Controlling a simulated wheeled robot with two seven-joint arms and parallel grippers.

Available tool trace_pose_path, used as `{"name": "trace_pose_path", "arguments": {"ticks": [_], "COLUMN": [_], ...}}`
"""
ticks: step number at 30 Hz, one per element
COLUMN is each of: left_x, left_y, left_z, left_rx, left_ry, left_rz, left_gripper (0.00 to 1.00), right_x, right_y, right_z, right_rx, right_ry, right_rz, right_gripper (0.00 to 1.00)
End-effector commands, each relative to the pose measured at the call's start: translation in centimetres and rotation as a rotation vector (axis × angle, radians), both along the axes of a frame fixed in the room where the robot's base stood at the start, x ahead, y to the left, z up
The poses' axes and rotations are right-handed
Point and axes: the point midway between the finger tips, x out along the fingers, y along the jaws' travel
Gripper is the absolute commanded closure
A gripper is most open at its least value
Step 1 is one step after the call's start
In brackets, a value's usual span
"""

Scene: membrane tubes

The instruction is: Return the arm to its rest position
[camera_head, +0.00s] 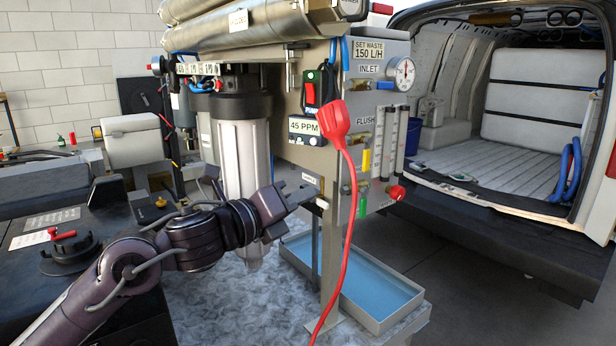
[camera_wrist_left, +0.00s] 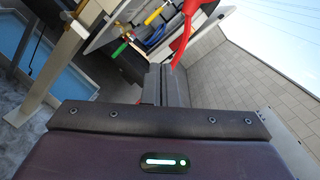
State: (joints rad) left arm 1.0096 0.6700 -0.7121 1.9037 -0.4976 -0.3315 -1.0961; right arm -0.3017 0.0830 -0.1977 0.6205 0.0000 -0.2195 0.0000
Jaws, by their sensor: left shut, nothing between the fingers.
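My left arm (camera_head: 190,240) reaches in from the lower left of the head view. Its gripper (camera_head: 308,192) is shut and empty, with the fingertips close to the front edge of the membrane rig's panel (camera_head: 345,100), near a small label and a pale fitting. I cannot tell whether they touch it. In the left wrist view the shut fingers (camera_wrist_left: 166,85) point away from the camera, with the red plug and cable (camera_wrist_left: 183,35) just beyond them. My right gripper does not show in either view.
A red plug (camera_head: 334,122) with its red cable hangs in front of the panel. Valves, flow tubes and a gauge (camera_head: 402,72) line the panel's right side. A blue-bottomed tray (camera_head: 375,300) lies below. An open van (camera_head: 500,180) stands at the right.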

Motion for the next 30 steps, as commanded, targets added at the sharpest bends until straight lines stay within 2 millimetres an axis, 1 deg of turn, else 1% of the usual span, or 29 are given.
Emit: {"name": "trace_pose_path", "arguments": {"ticks": [1, 5, 6, 8, 9, 11, 12, 14, 15, 17, 18, 20, 21, 24, 27, 30], "left_x": [-0.5, -1.5, -1.9, -2.5, -3.1, -4.0, -4.7, -6.0, -7.1, -8.9, -10.3, -12.4, -13.8, -17.1, -20.1, -23.0], "left_y": [-0.5, -0.1, 0.3, 1.0, 1.7, 2.8, 3.8, 5.2, 6.2, 7.8, 8.9, 10.5, 11.4, 13.3, 14.8, 16.0], "left_z": [-2.4, -7.1, -8.6, -10.9, -12.6, -15.0, -16.8, -19.5, -21.3, -24.1, -25.9, -28.4, -29.7, -32.5, -34.6, -36.2], "left_rx": [-0.085, -0.318, -0.392, -0.501, -0.575, -0.687, -0.76, -0.871, -0.945, -1.052, -1.122, -1.218, -1.276, -1.386, -1.473, -1.543], "left_ry": [0.095, 0.338, 0.415, 0.53, 0.608, 0.726, 0.803, 0.917, 0.992, 1.099, 1.165, 1.252, 1.299, 1.386, 1.445, 1.485], "left_rz": [0.026, 0.143, 0.185, 0.256, 0.308, 0.393, 0.457, 0.557, 0.632, 0.751, 0.835, 0.961, 1.04, 1.216, 1.372, 1.515], "left_gripper": [1.0, 1.0, 1.0, 1.0, 1.0, 1.0, 1.0, 1.0, 1.0, 1.0, 1.0, 1.0, 1.0, 1.0, 1.0, 1.0], "right_x": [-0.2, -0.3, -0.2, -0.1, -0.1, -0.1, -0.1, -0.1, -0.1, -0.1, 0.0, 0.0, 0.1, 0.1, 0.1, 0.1], "right_y": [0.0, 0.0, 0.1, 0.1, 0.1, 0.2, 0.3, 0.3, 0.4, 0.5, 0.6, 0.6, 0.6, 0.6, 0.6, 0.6], "right_z": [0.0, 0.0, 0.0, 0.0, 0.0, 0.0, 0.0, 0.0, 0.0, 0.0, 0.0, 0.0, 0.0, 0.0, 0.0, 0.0], "right_rx": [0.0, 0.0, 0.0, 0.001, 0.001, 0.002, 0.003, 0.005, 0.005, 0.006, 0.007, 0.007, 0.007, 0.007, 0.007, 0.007], "right_ry": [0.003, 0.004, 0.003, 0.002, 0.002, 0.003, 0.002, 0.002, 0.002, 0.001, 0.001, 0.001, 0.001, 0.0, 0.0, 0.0], "right_rz": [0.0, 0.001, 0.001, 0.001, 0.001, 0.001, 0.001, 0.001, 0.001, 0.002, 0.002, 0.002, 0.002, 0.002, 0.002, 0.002], "right_gripper": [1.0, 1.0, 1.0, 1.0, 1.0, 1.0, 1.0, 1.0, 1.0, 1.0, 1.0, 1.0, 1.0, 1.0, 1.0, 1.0]}}
